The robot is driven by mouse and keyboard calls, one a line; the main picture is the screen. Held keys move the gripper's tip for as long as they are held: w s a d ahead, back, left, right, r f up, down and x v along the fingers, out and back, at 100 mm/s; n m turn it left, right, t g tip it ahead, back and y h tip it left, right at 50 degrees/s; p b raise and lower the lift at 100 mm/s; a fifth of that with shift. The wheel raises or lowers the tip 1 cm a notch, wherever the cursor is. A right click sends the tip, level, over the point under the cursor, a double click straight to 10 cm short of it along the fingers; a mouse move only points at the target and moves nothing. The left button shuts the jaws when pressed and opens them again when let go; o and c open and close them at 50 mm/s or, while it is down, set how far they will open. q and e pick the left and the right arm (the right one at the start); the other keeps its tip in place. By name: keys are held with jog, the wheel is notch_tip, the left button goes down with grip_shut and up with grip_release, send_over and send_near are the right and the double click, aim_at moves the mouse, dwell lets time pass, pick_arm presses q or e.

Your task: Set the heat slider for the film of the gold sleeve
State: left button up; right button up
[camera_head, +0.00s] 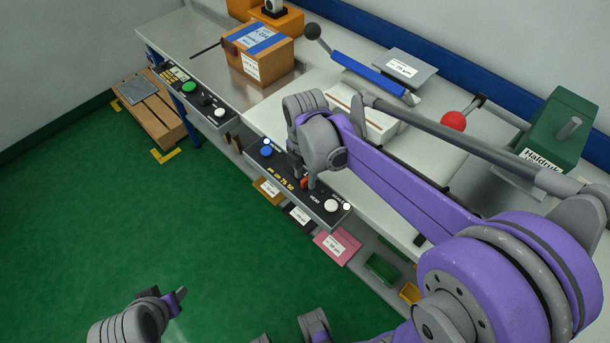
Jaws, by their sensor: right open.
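The heat panel (273,168) is a dark strip on the bench's front edge, with a blue button, yellow scale numbers and a white knob. A small orange-red piece (304,183), which looks like the slider's knob, shows at my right gripper (306,182). That gripper is open and points down at the panel; my wrist hides part of the scale, and I cannot tell if the fingers touch the knob. A gold-tan sleeve (268,191) sits below the panel, beside a black sleeve (298,216) and a pink one (337,246). Its print is too small to read. My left gripper (172,294) is low over the floor, away from the bench.
A cardboard box (258,58) with blue tape stands on the bench. Behind the panel are a lever with a blue bar (368,74), a red ball knob (453,121) and a green machine (556,130). The green floor at left is clear, with a wooden pallet (153,118) beyond.

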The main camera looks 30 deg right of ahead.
jog(key=shift+f, duration=0.2)
jog(key=shift+c, duration=0.2)
grip_shut()
jog(key=shift+w, duration=0.1)
dwell(1.1)
